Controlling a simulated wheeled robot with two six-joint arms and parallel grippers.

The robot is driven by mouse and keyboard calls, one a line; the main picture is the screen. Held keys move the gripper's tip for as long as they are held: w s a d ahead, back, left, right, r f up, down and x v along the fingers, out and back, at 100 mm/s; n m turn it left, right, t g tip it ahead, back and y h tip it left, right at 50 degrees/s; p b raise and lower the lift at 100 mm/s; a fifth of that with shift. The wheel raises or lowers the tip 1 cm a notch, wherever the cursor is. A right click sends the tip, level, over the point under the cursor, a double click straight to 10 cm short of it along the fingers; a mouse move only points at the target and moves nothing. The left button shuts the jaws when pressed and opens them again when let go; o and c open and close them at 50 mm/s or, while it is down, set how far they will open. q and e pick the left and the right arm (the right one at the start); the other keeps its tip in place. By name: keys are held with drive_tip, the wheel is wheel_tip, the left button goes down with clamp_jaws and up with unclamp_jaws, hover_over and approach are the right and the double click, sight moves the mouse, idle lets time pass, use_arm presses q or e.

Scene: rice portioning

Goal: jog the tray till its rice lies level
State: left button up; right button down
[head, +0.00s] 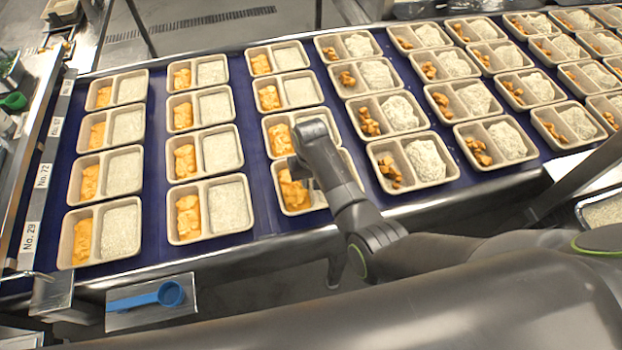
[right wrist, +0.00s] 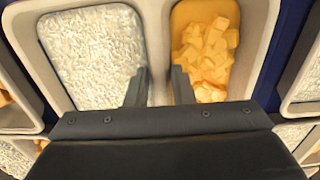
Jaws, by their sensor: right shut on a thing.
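My right gripper (head: 300,172) reaches over the front tray (head: 299,212) of the third row of trays from the left. In the right wrist view its two fingers (right wrist: 159,88) straddle the tray's divider (right wrist: 157,40), one on the rice side and one on the orange side, and it is shut on it. The white rice (right wrist: 92,55) is spread across its compartment and looks fairly flat. Orange chunks (right wrist: 205,55) lie in the other compartment. In the head view my arm hides most of this tray's rice. My left gripper is not in view.
Similar two-part trays stand close around on the blue belt (head: 153,180); those on the right hold mounded rice (head: 425,160). A blue scoop (head: 168,294) lies on a small metal shelf at the front left. The belt's metal edge runs along the front.

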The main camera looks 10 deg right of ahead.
drive_tip(key=shift+d+f, duration=0.1)
drive_tip(key=shift+f, duration=0.5)
drive_tip(key=shift+f, duration=0.3)
drive_tip(key=c, duration=1.2)
unclamp_jaws()
drive_tip(key=shift+o, duration=0.2)
